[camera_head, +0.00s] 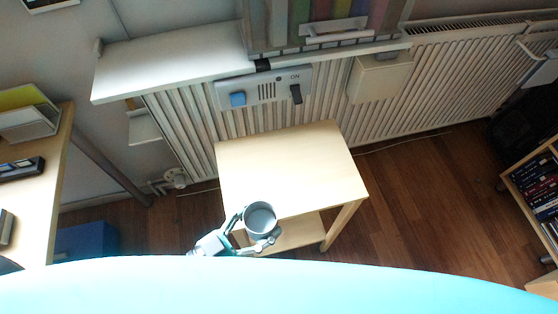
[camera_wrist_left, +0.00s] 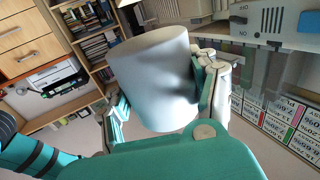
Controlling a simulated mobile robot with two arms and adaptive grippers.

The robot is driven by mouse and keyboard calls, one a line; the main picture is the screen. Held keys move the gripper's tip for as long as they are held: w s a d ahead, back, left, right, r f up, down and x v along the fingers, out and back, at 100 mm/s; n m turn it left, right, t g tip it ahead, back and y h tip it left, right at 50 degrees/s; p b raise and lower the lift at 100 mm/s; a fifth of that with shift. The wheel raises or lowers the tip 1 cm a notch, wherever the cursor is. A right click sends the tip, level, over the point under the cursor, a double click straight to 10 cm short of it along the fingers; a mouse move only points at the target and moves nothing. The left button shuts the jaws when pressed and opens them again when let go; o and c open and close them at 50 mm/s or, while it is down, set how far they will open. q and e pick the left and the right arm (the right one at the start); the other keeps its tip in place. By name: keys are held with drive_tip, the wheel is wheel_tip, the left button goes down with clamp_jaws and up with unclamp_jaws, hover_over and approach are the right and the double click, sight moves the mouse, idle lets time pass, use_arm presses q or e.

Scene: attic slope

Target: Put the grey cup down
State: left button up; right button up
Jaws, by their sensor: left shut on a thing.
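The grey cup (camera_head: 261,220) is held in my left gripper (camera_head: 254,228), at the near edge of a small light wooden table (camera_head: 290,165) in the head view. From above, the cup's open round mouth shows. In the left wrist view the cup (camera_wrist_left: 155,78) fills the middle, with a finger of my left gripper (camera_wrist_left: 160,95) on each side of it. Whether the cup touches the table or is above it, I cannot tell. My right gripper is not in view.
The tabletop is otherwise bare. Behind it are a ribbed radiator (camera_head: 430,85) and a panel with a blue button and a black switch (camera_head: 262,89). A desk (camera_head: 50,190) stands at the left, a bookshelf (camera_head: 535,185) at the right. Wooden floor (camera_head: 415,200) is open right of the table.

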use_arm(q)
drive_tip(key=w+a, duration=0.1)
drive_tip(key=w, duration=0.4)
drive_tip(key=w+a+f, duration=0.1)
drive_tip(key=w, duration=0.4)
drive_tip(key=w+a, duration=0.1)
drive_tip(key=w, duration=0.4)
drive_tip(key=shift+a+f, duration=0.2)
drive_tip(key=shift+a, duration=0.15)
drive_tip(key=shift+f+b, duration=0.7)
drive_tip(key=shift+f, duration=1.1)
drive_tip(key=o, duration=1.4)
drive_tip(key=shift+f, duration=0.1)
drive_tip(key=shift+c, duration=0.2)
drive_tip(key=v, duration=1.2)
